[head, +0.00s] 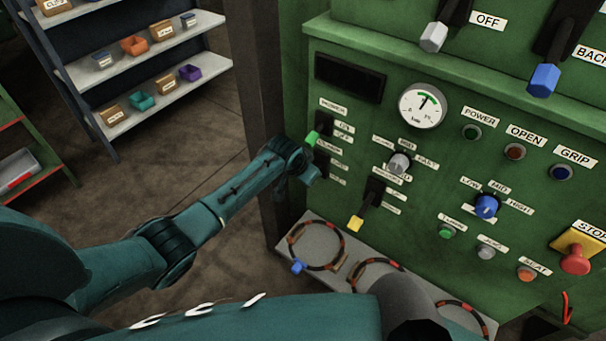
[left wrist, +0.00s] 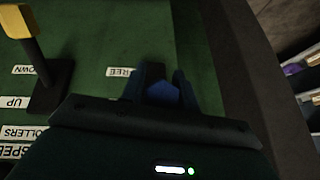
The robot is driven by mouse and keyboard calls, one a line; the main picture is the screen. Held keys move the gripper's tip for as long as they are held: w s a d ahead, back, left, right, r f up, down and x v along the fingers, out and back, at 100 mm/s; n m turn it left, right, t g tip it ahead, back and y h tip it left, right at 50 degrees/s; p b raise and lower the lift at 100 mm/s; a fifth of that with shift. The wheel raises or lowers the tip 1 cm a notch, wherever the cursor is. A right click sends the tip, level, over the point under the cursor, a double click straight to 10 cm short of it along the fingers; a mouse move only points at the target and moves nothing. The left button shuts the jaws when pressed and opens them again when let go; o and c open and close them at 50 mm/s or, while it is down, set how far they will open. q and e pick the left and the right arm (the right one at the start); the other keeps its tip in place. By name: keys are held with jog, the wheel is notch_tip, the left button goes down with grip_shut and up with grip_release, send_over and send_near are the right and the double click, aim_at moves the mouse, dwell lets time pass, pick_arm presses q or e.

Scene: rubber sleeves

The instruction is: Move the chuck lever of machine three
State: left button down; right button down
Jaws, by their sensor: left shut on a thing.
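The green machine panel (head: 352,133) fills the right half of the head view. My left gripper (head: 310,170) reaches its left edge, just below a green-tipped lever (head: 312,138). In the left wrist view my left gripper (left wrist: 160,88) is shut on a blue-tipped lever (left wrist: 163,93), beside a label reading FREE. The gripper hides most of this lever in the head view. A yellow-tipped lever (head: 356,221) stands to the right and lower; it also shows in the left wrist view (left wrist: 16,20). The word chuck and a machine number are not readable. My right gripper is not in view.
A ledge with several ringed loops (head: 318,242) juts out below the panel. A red stop button (head: 575,258), a blue knob (head: 486,206) and a grey knob (head: 399,163) stick out on the right. A shelf (head: 165,86) with small bins stands back left.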

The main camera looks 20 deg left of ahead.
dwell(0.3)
pick_arm(q)
jog(key=c, duration=1.1)
grip_release()
jog(key=shift+o, duration=0.2)
jog(key=p+v, duration=0.1)
jog(key=v, duration=1.2)
jog(key=shift+p, duration=0.3)
jog(key=shift+d+r, duration=0.1)
